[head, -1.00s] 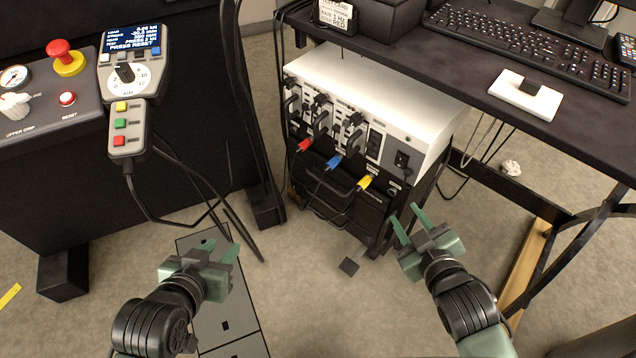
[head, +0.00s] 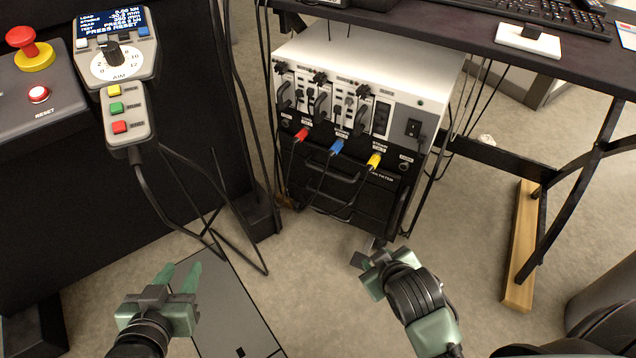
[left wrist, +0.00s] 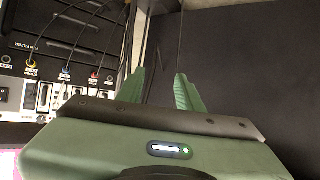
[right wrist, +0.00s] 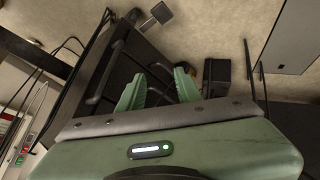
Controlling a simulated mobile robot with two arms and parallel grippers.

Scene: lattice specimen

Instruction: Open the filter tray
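The filter tray (head: 345,192) seems to be the dark front below the cable sockets of the white-topped unit (head: 360,65), near small "filter" lettering. Dark bar handles and hanging cables cross this front, and the tray's edges are hard to make out. My right gripper (head: 372,268) is low in front of the unit. Its fingers mostly hide in the head view; the right wrist view shows them (right wrist: 159,88) apart and empty, pointing at the dark front. My left gripper (head: 179,275) is open and empty, left of the unit, above the floor panel.
Red, blue and yellow plugs (head: 337,147) hang cables in front of the unit. A control box with pendant (head: 116,60) stands at the left. The desk (head: 450,30) overhangs the unit. A wooden foot beam (head: 523,245) lies at the right; carpet between is free.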

